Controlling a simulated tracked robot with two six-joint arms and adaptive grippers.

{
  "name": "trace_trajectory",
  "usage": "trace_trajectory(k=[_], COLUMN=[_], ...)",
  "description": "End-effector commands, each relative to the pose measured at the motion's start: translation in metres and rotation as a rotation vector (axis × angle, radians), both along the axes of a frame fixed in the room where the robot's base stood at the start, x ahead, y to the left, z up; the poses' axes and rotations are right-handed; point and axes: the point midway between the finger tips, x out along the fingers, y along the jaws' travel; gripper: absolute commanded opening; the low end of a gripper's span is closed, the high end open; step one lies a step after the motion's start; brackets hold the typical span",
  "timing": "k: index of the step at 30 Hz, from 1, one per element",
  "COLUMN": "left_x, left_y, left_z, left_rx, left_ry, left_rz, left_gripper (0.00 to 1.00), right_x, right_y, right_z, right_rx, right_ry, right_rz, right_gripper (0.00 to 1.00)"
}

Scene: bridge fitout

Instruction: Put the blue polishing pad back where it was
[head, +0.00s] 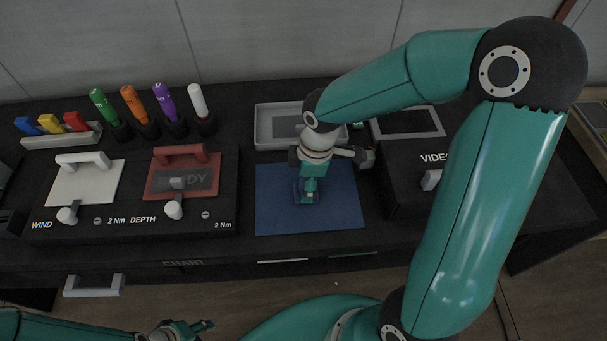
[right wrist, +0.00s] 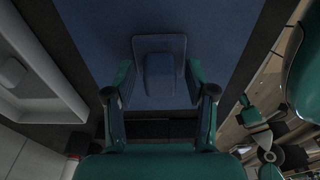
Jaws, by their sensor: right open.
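The blue polishing pad (right wrist: 160,46) is a flat square with a raised grip block, seen in the right wrist view. It lies on the blue mat (head: 270,215); in the head view the pad (head: 299,194) is partly hidden by my right gripper (head: 309,191). My right gripper points down over it. In the right wrist view my right gripper (right wrist: 161,88) is open, with a finger on each side of the pad's block and a gap to it. My left gripper (head: 192,329) is at the bottom of the head view, away from the console; its opening is unclear.
A grey tray (head: 275,106) lies behind the mat. A black box marked VIDEO (head: 410,185) stands to the right. On the left are white (head: 85,185) and red (head: 200,190) trowel-like plates, several coloured markers (head: 132,100) and a block rack (head: 62,138). The mat's front is clear.

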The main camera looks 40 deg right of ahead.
Motion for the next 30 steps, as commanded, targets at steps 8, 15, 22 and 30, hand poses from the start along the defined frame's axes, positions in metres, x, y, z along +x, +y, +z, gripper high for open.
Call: trace_trajectory(k=[8, 15, 22, 30], left_x=[0.000, 0.000, 0.000, 0.000], left_y=[0.000, 0.000, 0.000, 0.000], left_z=[0.005, 0.007, 0.008, 0.008], left_rx=[0.000, 0.000, 0.000, 0.000], left_ry=[0.000, 0.000, 0.000, 0.000], left_rz=[0.000, 0.000, 0.000, 0.000], left_gripper=[0.40, 0.40, 0.40, 0.40], right_x=[-0.001, -0.004, -0.006, -0.007], right_y=[-0.004, -0.009, -0.012, -0.012], right_z=[0.038, 0.086, 0.115, 0.120], right_rx=[-0.001, -0.001, -0.001, 0.000], right_ry=[-0.007, -0.007, -0.003, 0.000], right_rz=[-0.001, 0.000, 0.001, 0.001], right_gripper=[0.55, 0.55, 0.55, 0.55])
